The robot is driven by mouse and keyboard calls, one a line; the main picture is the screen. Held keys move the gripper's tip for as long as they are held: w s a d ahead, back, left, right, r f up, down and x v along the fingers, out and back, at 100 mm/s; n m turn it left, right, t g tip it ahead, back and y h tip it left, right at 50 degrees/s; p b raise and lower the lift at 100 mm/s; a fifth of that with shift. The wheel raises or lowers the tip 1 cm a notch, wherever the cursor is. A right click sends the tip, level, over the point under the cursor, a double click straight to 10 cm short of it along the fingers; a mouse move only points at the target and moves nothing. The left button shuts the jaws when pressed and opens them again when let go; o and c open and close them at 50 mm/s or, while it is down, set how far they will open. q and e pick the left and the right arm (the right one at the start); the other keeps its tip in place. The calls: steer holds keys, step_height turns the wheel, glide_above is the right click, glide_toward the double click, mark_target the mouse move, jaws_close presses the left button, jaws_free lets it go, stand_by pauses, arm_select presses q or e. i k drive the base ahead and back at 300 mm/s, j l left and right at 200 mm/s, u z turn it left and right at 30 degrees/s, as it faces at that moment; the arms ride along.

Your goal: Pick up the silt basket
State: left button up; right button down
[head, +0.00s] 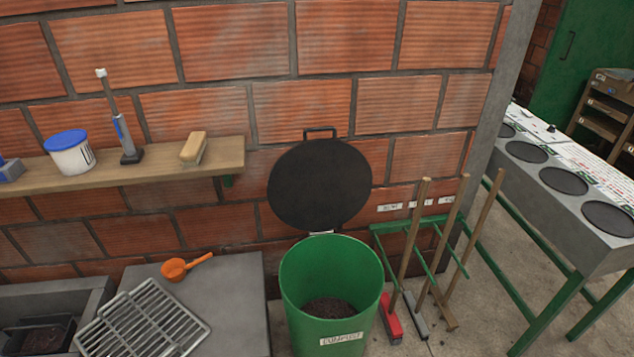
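A dark basket (62,332), which looks like the silt basket, sits low inside a grey concrete basin (92,298) at the bottom left of the head view. Dark brown material shows inside it. Its lower part is cut off by the picture edge. A metal grate (143,321) lies tilted across the slab beside the basin, its left end near the basin's edge. Neither of my grippers shows in the head view.
An orange scoop (186,267) lies on the grey slab (235,305). A green compost bin (332,290) with its black lid (320,185) raised stands right of it. A rack of brushes (420,240) is farther right. A wooden shelf (130,175) hangs above the basin.

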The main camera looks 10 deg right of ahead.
mark_target(33, 335)
steer(key=u, duration=1.75)
steer(key=i+j, duration=0.65)
steer(key=i, duration=0.15)
